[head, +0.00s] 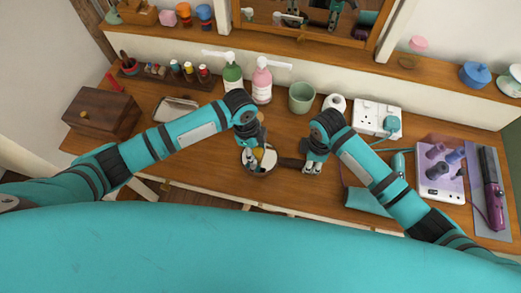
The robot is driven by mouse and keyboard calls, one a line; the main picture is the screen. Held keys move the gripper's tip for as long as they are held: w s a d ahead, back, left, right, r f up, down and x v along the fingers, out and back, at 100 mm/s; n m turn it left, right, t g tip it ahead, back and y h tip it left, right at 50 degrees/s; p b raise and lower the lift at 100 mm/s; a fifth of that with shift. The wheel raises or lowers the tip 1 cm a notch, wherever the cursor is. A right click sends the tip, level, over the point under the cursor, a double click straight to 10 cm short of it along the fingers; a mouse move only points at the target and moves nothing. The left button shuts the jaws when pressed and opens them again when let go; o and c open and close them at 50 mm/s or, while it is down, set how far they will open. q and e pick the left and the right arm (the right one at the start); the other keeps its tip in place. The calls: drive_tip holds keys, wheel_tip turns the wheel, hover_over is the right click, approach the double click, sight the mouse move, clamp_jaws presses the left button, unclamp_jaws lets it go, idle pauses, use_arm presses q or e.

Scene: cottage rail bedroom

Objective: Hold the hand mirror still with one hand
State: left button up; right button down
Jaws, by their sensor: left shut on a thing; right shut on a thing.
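The hand mirror (271,171) is at the middle of the wooden table, with its round head to the left and its dark brown handle (291,162) pointing right. My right gripper (311,167) is shut on the handle at its right end. My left gripper (254,147) is over the round head, shut on a small yellowish thing (258,153) that it partly hides. I cannot make out what this thing is, or whether it touches the glass.
Behind the grippers stand a green bottle (232,77), a pink bottle (262,85) and a green cup (301,97). A wooden box (101,113) is at the left. A power strip (374,115) and a purple styling tool (491,187) are at the right.

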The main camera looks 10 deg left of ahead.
use_arm(q)
drive_tip(key=shift+a, duration=1.15)
drive_tip(key=shift+r, duration=0.1)
drive_tip(key=shift+r, duration=2.9)
drive_tip(key=shift+r, duration=1.5)
